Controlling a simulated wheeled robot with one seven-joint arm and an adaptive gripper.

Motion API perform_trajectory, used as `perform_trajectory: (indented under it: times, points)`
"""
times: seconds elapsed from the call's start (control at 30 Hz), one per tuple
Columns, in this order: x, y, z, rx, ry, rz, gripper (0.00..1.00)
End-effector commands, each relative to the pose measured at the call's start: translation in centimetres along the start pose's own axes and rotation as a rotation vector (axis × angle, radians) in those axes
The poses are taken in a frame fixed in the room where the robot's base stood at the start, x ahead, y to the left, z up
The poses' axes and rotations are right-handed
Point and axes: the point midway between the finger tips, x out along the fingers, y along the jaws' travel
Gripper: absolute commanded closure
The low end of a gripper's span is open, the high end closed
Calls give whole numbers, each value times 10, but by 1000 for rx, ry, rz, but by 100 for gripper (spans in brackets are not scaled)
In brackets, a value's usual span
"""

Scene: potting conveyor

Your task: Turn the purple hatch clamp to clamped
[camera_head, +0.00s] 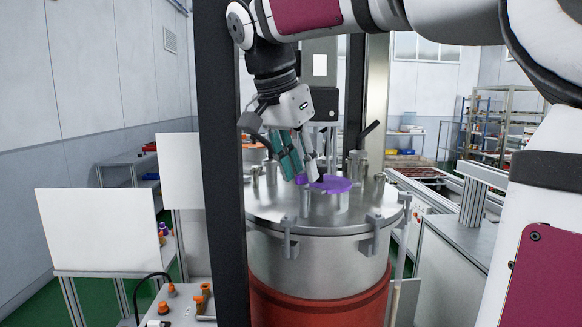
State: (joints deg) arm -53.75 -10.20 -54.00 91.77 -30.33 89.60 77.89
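The purple hatch clamp (331,184) lies on top of the round steel lid (270,212) of a large tank. It shows as a flat purple piece right of the gripper, with a small purple part to the left of the fingers. My gripper (307,178) points down at the clamp, its fingertips at or just above the purple part. A teal finger piece and a grey finger piece show, and they partly hide the clamp. I cannot tell whether the fingers touch or grip it, nor which turn position the clamp is in.
Several steel fittings stand up from the lid, including a cylinder (357,166) close on the right. A dark upright post (222,180) stands in front on the left. White panels (98,229) stand at left. A grey bench (455,240) stands at right.

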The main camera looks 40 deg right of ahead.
Motion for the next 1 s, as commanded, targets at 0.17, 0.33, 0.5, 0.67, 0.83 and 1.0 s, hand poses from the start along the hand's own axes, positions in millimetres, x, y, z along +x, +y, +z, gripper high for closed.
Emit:
perform_trajectory:
  times: [0.17, 0.33, 0.5, 0.67, 0.83, 1.0]
  points:
    - [4, 0, 0, -1, 0, 0, 71]
    - [4, 0, 0, -1, 0, 0, 71]
    - [4, 0, 0, -1, 0, 0, 100]
    - [4, 0, 0, -1, 0, 0, 100]
    - [4, 1, 0, -6, 0, -2, 100]
    - [3, 3, 0, -34, 0, -12, 100]
